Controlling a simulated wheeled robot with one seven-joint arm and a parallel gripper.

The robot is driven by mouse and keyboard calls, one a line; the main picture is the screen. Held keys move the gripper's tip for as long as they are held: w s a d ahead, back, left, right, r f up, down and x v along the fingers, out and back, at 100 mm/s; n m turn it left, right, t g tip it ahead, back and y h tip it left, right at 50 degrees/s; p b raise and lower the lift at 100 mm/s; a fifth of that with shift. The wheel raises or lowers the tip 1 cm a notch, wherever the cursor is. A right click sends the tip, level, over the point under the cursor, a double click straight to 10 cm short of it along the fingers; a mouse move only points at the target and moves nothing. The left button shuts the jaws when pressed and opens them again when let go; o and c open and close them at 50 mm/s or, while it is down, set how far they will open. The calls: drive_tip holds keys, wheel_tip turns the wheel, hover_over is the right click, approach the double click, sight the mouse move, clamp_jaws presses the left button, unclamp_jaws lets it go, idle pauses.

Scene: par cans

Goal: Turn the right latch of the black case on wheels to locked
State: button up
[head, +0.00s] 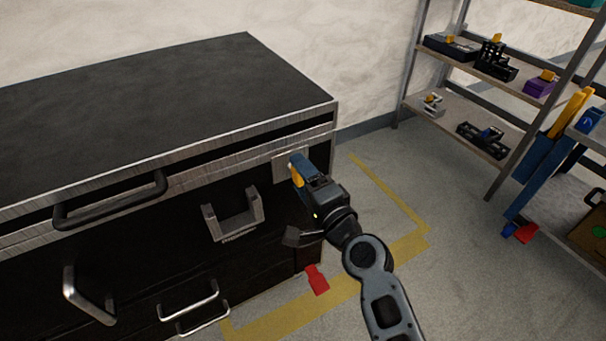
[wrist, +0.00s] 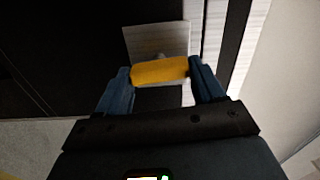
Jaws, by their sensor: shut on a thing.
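The black case (head: 180,90) with metal edge strips fills the left of the head view. Its right latch has a yellow handle (wrist: 160,71) on a pale metal plate (head: 281,166) near the case's right front corner. The plate also shows in the wrist view (wrist: 152,37). My gripper (head: 300,170) is at this latch, and its blue fingers are shut on the yellow handle, one at each end. In the wrist view the handle lies nearly level across the picture. In the head view my gripper hides part of the latch.
A black bar handle (head: 110,200) and a metal bracket (head: 233,218) stick out from the case front. A red piece (head: 317,280) is low by the case corner. Metal shelves (head: 470,75) stand at the right. Floor with yellow tape (head: 405,245) lies between.

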drive_tip(key=shift+w+r+m, duration=0.15)
drive_tip(key=shift+r+m, duration=0.05)
drive_tip(key=shift+m, duration=0.4)
drive_tip(key=o, duration=0.7)
drive_tip(key=shift+c, duration=0.2)
drive_tip(key=o, duration=0.4)
drive_tip(key=shift+f, duration=0.15)
drive_tip(key=shift+v, duration=3.9)
